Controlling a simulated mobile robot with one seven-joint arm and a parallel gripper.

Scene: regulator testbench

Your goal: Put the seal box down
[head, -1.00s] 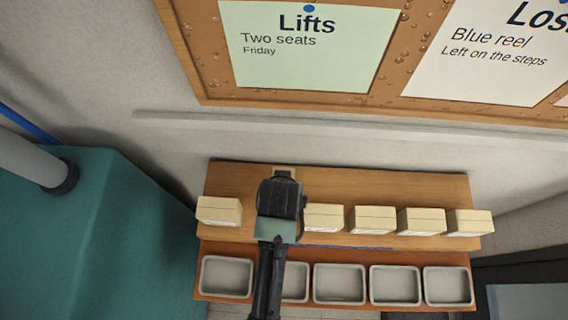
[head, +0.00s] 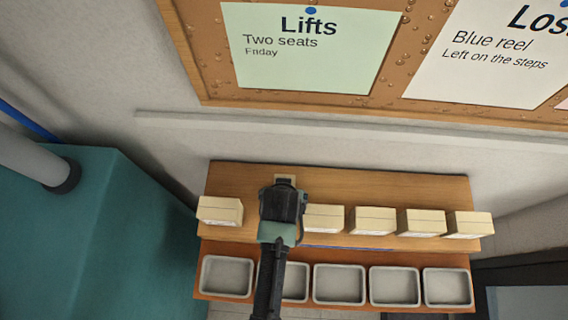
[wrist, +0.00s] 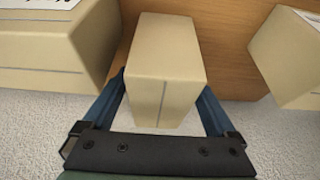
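The seal box, a cream carton with a dark line down one face, sits between my gripper's fingers in the wrist view (wrist: 165,65). In the head view only a small part of it (head: 285,179) shows beyond my gripper (head: 284,188). The two blue fingers (wrist: 165,85) lie along its left and right sides, and the gripper looks shut on it. The box is over the wooden shelf (head: 340,182), in the gap of the carton row. I cannot tell whether its underside touches the shelf.
A similar carton (head: 220,211) stands left of my gripper and several more (head: 373,219) stand to the right. Grey trays (head: 340,284) line the lower shelf in front. A notice board (head: 395,60) hangs above. A teal block (head: 95,235) is at the left.

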